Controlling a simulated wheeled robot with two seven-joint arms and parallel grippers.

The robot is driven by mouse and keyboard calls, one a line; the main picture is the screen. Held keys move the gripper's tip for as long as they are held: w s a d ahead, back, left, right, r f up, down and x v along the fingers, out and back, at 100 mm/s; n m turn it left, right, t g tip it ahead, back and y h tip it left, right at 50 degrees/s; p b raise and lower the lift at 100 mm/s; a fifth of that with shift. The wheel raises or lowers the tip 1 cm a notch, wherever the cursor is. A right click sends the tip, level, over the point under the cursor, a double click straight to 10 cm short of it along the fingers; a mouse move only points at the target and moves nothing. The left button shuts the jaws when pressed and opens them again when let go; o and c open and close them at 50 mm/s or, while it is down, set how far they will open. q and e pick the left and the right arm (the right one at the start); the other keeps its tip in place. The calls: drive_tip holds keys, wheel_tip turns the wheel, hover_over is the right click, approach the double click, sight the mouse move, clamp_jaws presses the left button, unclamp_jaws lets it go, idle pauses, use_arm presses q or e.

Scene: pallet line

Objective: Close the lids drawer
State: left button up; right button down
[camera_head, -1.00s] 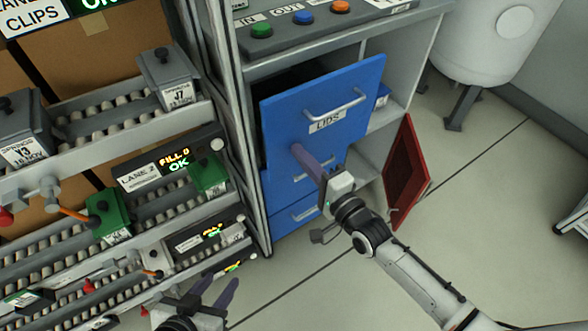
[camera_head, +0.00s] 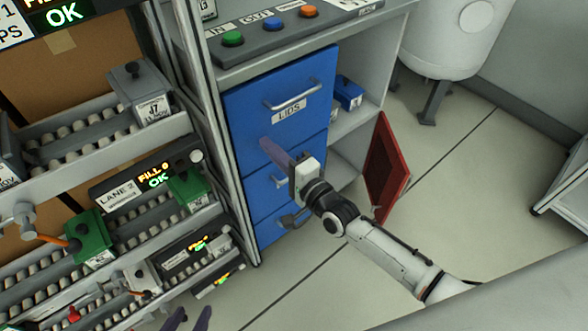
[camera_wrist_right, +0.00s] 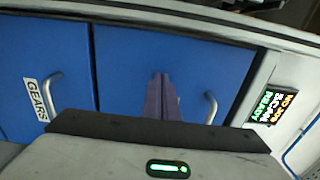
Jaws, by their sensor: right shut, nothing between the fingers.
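The blue lids drawer (camera_head: 249,110) is the top drawer of the cabinet, with a metal handle and a LIDS label (camera_head: 289,112). Its front now looks flush or nearly flush with the drawers below. My right gripper (camera_head: 268,147) is shut and empty, its fingertips at the lower left part of the drawer front. The right wrist view shows its closed fingers (camera_wrist_right: 160,97) against the blue front, beside the handle (camera_wrist_right: 210,107). My left gripper (camera_head: 188,319) is at the bottom edge, with only its fingertips showing, apart from each other.
Lower blue drawers (camera_head: 270,190) sit beneath. Roller lanes with green boxes (camera_head: 91,238) stand at left. A control panel with buttons (camera_head: 270,23) is above.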

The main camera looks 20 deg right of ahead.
drive_tip(key=p+v, duration=0.1)
drive_tip(key=v, duration=1.1)
drive_tip(key=shift+s, duration=0.3)
